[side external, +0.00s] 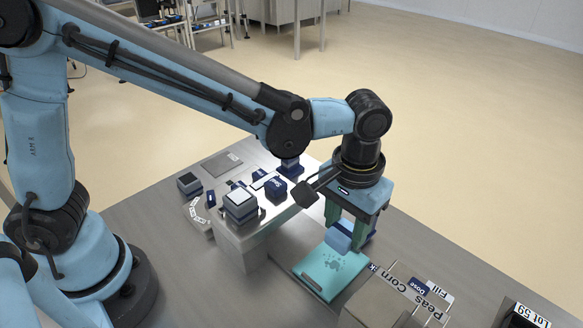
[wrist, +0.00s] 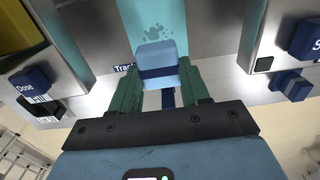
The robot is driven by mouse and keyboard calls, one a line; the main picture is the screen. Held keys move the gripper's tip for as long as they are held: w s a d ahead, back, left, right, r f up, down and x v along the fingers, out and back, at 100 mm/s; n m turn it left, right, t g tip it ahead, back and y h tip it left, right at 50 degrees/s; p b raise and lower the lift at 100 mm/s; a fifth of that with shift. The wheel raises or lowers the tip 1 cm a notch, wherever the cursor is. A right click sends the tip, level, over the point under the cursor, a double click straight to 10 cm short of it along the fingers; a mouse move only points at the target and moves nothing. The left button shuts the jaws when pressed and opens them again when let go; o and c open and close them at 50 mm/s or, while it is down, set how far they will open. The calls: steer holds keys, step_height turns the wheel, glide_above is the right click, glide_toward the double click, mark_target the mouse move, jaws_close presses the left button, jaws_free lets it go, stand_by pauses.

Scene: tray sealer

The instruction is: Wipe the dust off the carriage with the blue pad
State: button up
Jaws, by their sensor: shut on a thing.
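The carriage (side external: 317,276) is a flat teal plate with a dark handle bar along its near left edge. Dark dust specks (side external: 343,262) lie on it, and the specks also show in the wrist view (wrist: 155,31). My gripper (side external: 346,230) points down with its green fingers shut on the blue pad (side external: 337,241). In the wrist view the light blue pad (wrist: 155,53), with a dark blue band, sits between the fingers. The pad is at the carriage's far end, beside the dust. I cannot tell whether it touches the plate.
The steel machine block (side external: 240,250) with several dark blue controls stands left of the carriage. A bin marked Peas and Corn (side external: 400,290) stands close on the right, with Dose and Fill labels behind it. A Lot 59 box (side external: 527,318) is at the lower right.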

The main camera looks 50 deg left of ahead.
mark_target(338, 246)
steer(key=shift+r, duration=1.95)
steer(key=shift+f, duration=0.2)
steer(key=shift+f, duration=2.9)
step_height(338, 246, down, 2)
steer(key=shift+f, duration=0.1)
steer(key=shift+s, duration=0.85)
steer(key=shift+c, duration=0.4)
steer(key=shift+s, duration=1.1)
steer(key=shift+w, duration=2)
steer(key=shift+s+r, duration=0.1)
steer(key=shift+r, duration=4)
